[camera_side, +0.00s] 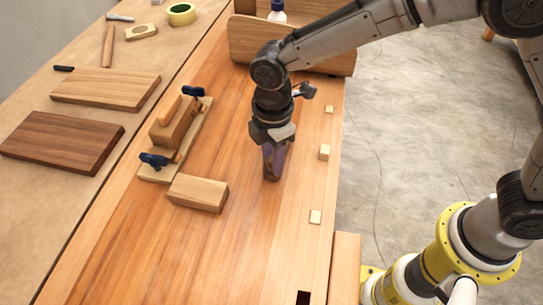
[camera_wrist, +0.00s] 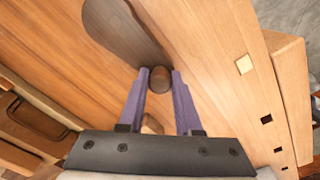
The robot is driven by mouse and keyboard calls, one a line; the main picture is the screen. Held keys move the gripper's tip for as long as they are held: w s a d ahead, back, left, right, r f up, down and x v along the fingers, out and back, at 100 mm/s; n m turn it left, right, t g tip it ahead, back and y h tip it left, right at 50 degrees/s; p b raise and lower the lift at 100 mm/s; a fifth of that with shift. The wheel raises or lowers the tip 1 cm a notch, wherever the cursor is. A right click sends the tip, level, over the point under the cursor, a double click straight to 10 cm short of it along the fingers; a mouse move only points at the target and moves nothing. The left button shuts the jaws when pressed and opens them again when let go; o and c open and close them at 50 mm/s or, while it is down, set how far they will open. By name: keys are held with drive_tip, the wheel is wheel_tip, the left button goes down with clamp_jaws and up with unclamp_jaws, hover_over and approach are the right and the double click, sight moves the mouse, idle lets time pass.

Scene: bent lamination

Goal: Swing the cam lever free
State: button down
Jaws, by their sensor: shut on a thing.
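My gripper (camera_side: 272,172) points down over the bench, right of the clamped fixture. In the wrist view its two purple fingers (camera_wrist: 160,72) are closed on a brown, round-ended piece (camera_wrist: 161,80). The piece's lower end shows as dark brown at the fingertips in the side view. The fixture (camera_side: 152,172) is a pale board carrying a brown wooden form (camera_side: 174,123) with two dark blue clamps (camera_side: 154,161), left of my gripper.
A loose wooden block (camera_side: 198,192) lies left of and nearer than my gripper. Small pale square pegs (camera_side: 315,217) line the bench's right side. A long wooden board (camera_side: 245,45) stands at the back. The near bench is clear.

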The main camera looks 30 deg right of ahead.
drive_tip(key=c, duration=0.6)
unclamp_jaws()
drive_tip(key=shift+r, duration=0.1)
wheel_tip(320, 180, up, 14)
drive_tip(key=shift+d, duration=0.1)
